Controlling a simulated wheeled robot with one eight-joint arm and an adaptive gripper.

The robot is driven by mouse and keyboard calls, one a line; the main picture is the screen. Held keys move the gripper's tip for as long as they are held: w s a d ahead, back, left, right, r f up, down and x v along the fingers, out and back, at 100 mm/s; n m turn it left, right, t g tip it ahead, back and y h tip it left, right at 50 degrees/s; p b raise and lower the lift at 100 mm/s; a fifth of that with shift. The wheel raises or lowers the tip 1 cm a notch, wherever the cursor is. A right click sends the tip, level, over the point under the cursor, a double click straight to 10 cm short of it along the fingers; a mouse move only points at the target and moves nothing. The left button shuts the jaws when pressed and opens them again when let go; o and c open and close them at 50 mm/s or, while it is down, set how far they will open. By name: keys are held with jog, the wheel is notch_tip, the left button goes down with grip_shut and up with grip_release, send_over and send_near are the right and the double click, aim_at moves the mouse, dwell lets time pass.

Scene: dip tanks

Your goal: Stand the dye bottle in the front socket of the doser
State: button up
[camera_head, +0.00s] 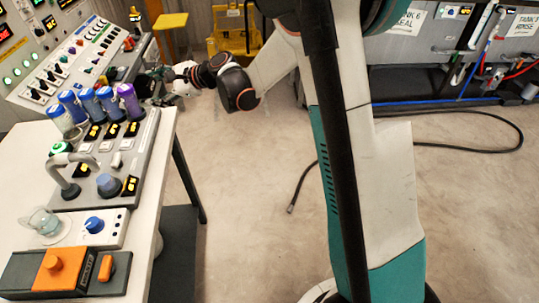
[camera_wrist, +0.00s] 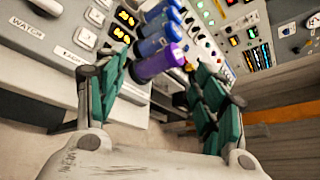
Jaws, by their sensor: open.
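The doser (camera_head: 128,158) is a grey panel on the table. Several capped bottles lean in a row along its back. Blue-topped bottles (camera_head: 90,103) stand beside a purple bottle (camera_head: 130,100), which is at the right end of the row. In the wrist view the purple bottle (camera_wrist: 158,63) shows in the gap between my fingers, nearer the left finger; I cannot tell whether it touches. My gripper (camera_wrist: 162,68) is open, with teal fingers apart. In the head view my gripper (camera_head: 155,82) is small and partly hidden, just right of the purple bottle. I cannot single out the front socket.
A bent grey pipe (camera_head: 64,172), a glass vessel (camera_head: 45,222), a blue-knob box (camera_head: 95,226) and an orange-and-grey unit (camera_head: 62,268) stand toward the table's near end. A control panel (camera_head: 70,58) rises behind the bottles. The floor right of the table is open, with a black hose (camera_head: 300,185).

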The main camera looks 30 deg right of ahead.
jog(key=s+d+r+n+g+h, duration=0.1)
jog(key=s+d+r+n+h, duration=0.15)
jog(key=s, duration=0.45)
jog(key=s+d+r+n+h, duration=0.1)
jog(key=s+d+n, duration=0.1)
jog(key=s+n, duration=0.35)
jog(key=s+d+r+n+g+h, duration=0.1)
jog(key=s+d+r+n+h, duration=0.1)
jog(key=s, duration=0.7)
jog(key=s+d+f+n+h, duration=0.2)
jog(key=s+d+n, duration=0.2)
jog(key=s, duration=0.5)
jog(key=s+d+f+n+h, duration=0.2)
jog(key=s+d, duration=0.4)
jog(key=s, duration=0.4)
jog(key=shift+f+n+h, duration=0.15)
jog(key=shift+n+h, duration=0.4)
jog(key=shift+n, duration=0.45)
